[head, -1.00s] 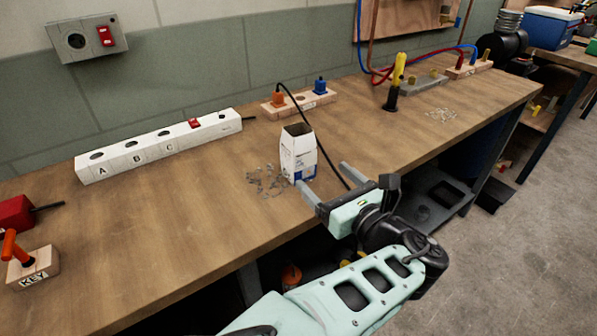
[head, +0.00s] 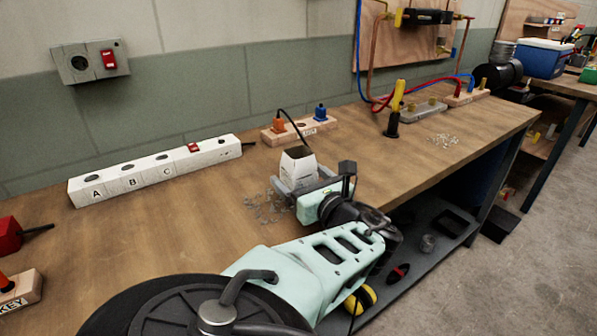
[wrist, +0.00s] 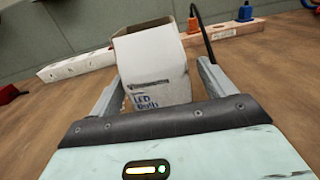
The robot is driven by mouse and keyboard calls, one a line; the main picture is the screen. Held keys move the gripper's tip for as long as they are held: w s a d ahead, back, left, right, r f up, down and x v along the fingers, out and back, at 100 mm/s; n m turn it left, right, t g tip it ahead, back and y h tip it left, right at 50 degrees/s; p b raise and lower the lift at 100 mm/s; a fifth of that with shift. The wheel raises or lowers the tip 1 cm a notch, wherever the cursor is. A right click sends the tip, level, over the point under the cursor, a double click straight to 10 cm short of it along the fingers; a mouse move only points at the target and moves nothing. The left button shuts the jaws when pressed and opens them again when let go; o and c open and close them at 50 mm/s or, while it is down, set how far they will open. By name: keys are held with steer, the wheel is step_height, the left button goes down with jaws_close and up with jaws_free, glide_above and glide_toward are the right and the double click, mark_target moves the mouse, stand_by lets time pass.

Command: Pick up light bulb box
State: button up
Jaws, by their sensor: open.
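The light bulb box (head: 299,165) is a small white carton with an open top, standing on the workbench. In the wrist view the box (wrist: 152,65) has blue writing reading "LED" and stands slightly tilted in the picture, between the two fingers. My gripper (head: 299,187) is at the near side of the box. In the wrist view my gripper (wrist: 158,92) is open, with one finger on each side of the box. A gap shows on the right side; on the left the finger is close to the box, and contact cannot be told. The box's lower part is hidden by my gripper.
The wooden workbench (head: 180,225) has small metal bits (head: 265,207) left of the box. A white power strip (head: 155,170) lies behind to the left. A wooden block with orange and blue plugs (head: 300,129) stands behind, its black cable running near the box.

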steer(key=shift+w+a, duration=0.2)
steer(key=shift+w, duration=0.2)
steer(key=shift+c, duration=0.3)
steer(key=c, duration=1)
